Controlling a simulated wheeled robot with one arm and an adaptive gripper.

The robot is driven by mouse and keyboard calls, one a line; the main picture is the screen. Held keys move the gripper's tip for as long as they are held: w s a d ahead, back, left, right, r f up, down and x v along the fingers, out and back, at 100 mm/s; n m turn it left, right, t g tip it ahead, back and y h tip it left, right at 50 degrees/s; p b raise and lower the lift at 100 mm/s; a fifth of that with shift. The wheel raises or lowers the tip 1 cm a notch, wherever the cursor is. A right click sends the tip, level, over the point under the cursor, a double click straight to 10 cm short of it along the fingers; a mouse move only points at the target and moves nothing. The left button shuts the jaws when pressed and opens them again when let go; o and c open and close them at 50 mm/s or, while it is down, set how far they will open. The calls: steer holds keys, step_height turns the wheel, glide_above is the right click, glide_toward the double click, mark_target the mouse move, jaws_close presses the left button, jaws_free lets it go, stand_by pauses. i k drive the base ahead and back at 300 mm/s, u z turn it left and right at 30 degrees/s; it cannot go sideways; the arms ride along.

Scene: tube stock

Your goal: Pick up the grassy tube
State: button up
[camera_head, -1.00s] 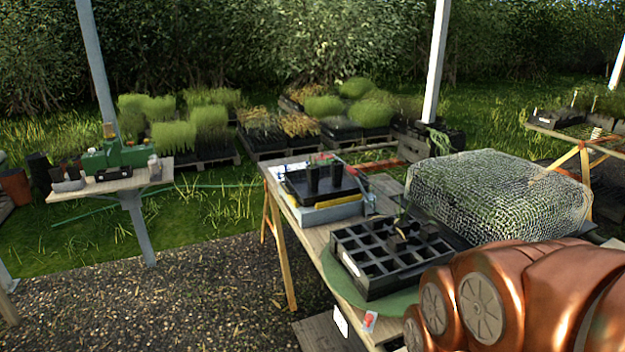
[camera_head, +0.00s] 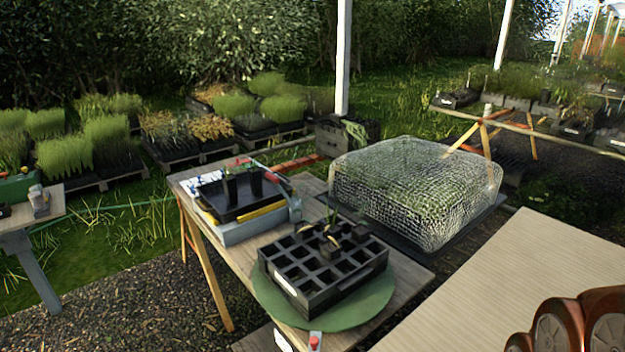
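A black cell tray (camera_head: 318,283) sits on a round green mat (camera_head: 382,303) on the near end of the wooden bench. Dark tubes (camera_head: 331,246) with thin green shoots stand in its back cells; most other cells look empty. Farther back, two black tubes (camera_head: 243,186) stand upright in a shallow black tray (camera_head: 222,205); one has a small green sprout. I cannot tell for sure which tube is the grassy one. Only copper-coloured links of my arm show at the lower right, apart from the tubes. My gripper is out of view.
A mesh-covered block (camera_head: 415,192) stands behind and right of the cell tray. A bare pale wooden tabletop (camera_head: 500,290) fills the lower right. A white post (camera_head: 343,60) rises behind the bench. Gravel (camera_head: 120,300) lies clear at the lower left.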

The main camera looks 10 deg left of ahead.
mark_target(229, 182)
steer(key=z, duration=0.8)
steer(key=k, duration=0.2)
steer(key=u, duration=2.8)
steer(key=i, duration=3.65)
steer(key=z, duration=1.5)
